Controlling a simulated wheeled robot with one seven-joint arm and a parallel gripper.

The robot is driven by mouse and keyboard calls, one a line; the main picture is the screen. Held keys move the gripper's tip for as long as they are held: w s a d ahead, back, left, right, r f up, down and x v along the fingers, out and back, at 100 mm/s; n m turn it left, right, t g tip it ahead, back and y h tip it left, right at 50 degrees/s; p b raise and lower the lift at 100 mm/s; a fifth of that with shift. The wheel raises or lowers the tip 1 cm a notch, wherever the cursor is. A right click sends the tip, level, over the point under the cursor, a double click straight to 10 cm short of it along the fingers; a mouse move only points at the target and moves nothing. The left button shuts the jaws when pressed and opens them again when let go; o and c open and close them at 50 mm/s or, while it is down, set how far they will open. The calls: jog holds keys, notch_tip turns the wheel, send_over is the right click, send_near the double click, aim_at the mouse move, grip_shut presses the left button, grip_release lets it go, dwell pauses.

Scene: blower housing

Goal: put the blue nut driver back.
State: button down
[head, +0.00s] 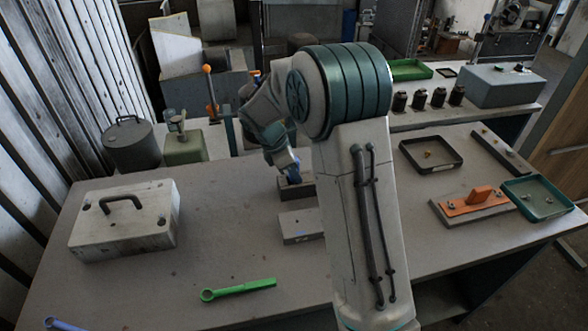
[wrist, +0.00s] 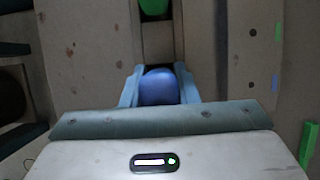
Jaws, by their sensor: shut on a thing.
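My gripper (head: 288,170) is shut on the blue nut driver (wrist: 160,87). In the wrist view its rounded blue end shows between the two fingers; in the head view only a small blue part (head: 294,174) shows. The gripper points down over a dark block (head: 297,191) on the bench. In the wrist view this block has dark openings (wrist: 157,40) and a green thing (wrist: 154,8) at its far end. The driver's lower part is hidden, so I cannot tell whether it is inside an opening.
A pale block (head: 300,226) with coloured marks lies in front of the dark block. A green wrench (head: 238,289) and a blue tool (head: 62,324) lie near the front edge. A pale case (head: 126,222) stands left. Trays (head: 432,154) lie right.

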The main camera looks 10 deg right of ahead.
dwell(0.4)
jog(key=c, duration=0.6)
grip_release()
jog(key=shift+r, duration=0.1)
jog(key=shift+r+p, duration=3.4)
jog(key=shift+r, duration=0.55)
